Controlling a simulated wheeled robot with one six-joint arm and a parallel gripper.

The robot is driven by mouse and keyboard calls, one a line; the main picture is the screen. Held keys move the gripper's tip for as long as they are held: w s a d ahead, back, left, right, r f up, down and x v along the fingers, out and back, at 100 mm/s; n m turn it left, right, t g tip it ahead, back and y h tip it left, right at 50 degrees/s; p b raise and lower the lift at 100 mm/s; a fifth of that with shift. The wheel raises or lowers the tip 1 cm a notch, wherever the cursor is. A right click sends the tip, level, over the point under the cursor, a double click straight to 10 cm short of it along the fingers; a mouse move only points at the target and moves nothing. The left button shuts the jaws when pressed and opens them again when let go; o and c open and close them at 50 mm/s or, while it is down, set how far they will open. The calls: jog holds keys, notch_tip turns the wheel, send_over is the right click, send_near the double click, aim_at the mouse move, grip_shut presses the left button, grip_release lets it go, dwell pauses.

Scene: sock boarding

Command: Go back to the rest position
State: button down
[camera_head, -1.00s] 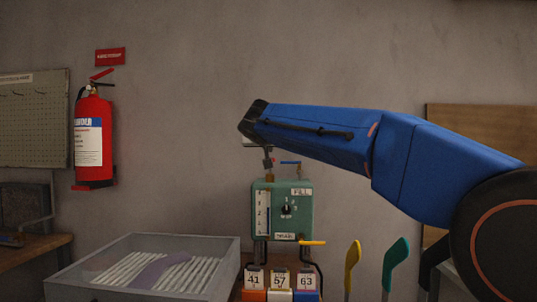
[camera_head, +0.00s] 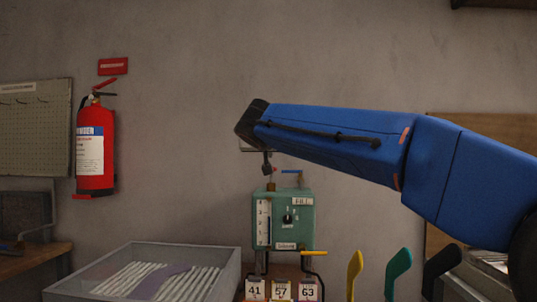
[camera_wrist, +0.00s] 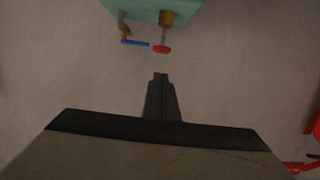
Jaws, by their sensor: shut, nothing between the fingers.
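My gripper (camera_head: 267,170) hangs below the black end of my blue arm, in front of the grey wall in the head view. It appears just above the green box (camera_head: 266,205) with its gauge and dial, but I cannot tell the depth between them. In the wrist view my gripper (camera_wrist: 160,76) shows its fingers together, with nothing held. The green box (camera_wrist: 150,8) is at the top edge there, with a blue lever (camera_wrist: 135,43) and a red knob (camera_wrist: 162,49), both apart from the fingertips.
A grey tray (camera_head: 215,262) with pale slats and a purple sock stands at lower left. Tags numbered 41, 57 and 63 sit below the box. Yellow (camera_head: 354,270), teal (camera_head: 397,268) and black (camera_head: 440,265) forms stand right. A fire extinguisher (camera_head: 95,150) hangs left.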

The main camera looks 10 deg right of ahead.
jog(key=s+d+f+n+g, duration=0.1)
jog(key=s+d+f+g, duration=0.1)
jog(key=s+d+f, duration=0.4)
jog(key=s+d+f+g, duration=0.1)
jog(key=s+f, duration=0.3)
jog(key=f, duration=0.3)
jog(key=s+d+f+n+g+y, duration=0.1)
jog(key=s+f+g+y, duration=0.3)
jog(key=s+f, duration=2.8)
notch_tip(320, 180, down, 4)
jog(key=n+g, duration=0.1)
jog(key=g, duration=0.1)
jog(key=shift+s+d+n+g+y, duration=0.25)
jog(key=shift+d+n+g+y, duration=0.05)
